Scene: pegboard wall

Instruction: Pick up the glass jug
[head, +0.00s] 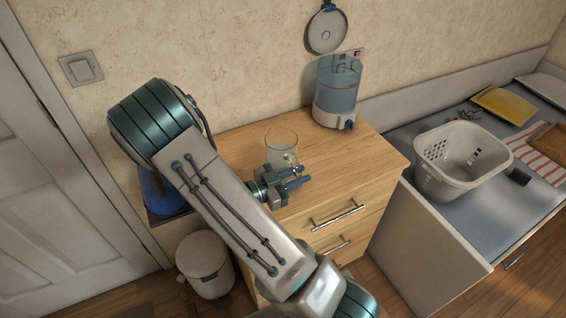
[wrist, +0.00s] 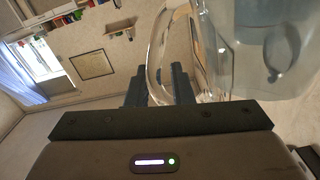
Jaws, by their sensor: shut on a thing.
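The glass jug (head: 281,146) is clear and stands on the wooden cabinet top in the head view. In the wrist view the glass jug (wrist: 215,50) fills the upper middle, with its looped handle towards my gripper. My gripper (head: 297,176) is at the near side of the jug in the head view. In the wrist view my gripper (wrist: 160,85) has its dark fingers shut on the jug's handle. The fingertips are partly hidden behind the glass. I cannot tell whether the jug's base touches the cabinet top.
A water dispenser (head: 336,90) stands at the cabinet's back right. A white basket (head: 437,178) sits on the grey surface at right. A white bin (head: 204,262) stands on the floor at left. The cabinet top (head: 365,150) is bare right of the jug.

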